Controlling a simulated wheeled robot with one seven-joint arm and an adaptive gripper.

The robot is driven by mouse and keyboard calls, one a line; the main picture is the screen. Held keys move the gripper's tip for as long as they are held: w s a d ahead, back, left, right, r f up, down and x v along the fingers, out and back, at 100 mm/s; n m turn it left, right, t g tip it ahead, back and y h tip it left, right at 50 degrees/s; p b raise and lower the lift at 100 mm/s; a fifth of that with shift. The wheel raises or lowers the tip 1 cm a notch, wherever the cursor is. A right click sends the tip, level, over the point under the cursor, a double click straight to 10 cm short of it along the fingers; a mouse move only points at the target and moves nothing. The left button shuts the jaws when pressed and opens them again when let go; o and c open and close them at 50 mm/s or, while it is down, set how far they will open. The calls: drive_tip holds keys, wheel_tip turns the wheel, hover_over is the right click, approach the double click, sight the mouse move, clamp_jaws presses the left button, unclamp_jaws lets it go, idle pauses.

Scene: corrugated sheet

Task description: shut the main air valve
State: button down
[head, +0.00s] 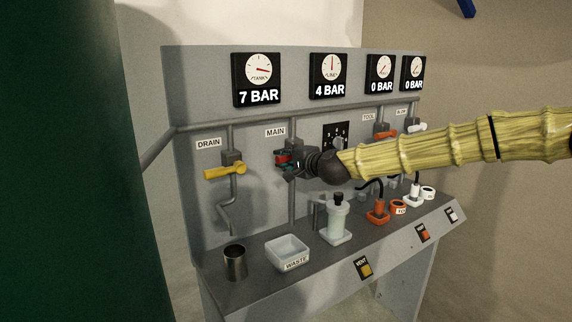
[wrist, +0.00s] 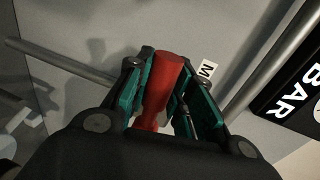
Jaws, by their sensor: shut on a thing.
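The main air valve's red handle (head: 282,158) is on the grey panel under the MAIN label (head: 275,132), on a vertical pipe. My gripper (head: 287,161) comes in from the right and is at the handle. In the wrist view the red handle (wrist: 166,72) lies between the teal-padded fingers of my gripper (wrist: 161,92), which are shut on it. My gripper hides most of the valve body in the head view, so I cannot tell the handle's exact angle there. The tank gauge (head: 257,78) reads 7 bar and the line gauge (head: 329,75) reads 4 bar.
The yellow drain handle (head: 224,172) is left of my gripper. Below, the bench holds a metal cup (head: 235,263), a waste tray (head: 288,252), a clear bowl unit (head: 337,224) and orange and white fittings. Two right-hand gauges (head: 382,72) read 0 bar.

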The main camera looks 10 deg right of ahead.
drive_tip(key=shift+d+r+m, duration=0.1)
drive_tip(key=shift+r+m, duration=0.15)
drive_tip(key=shift+m, duration=0.05)
drive_tip(key=c, duration=1.2)
unclamp_jaws()
drive_tip(key=shift+d, duration=0.1)
drive_tip(key=shift+c, duration=0.2)
drive_tip(key=shift+f, duration=0.1)
drive_tip(key=v, duration=1.2)
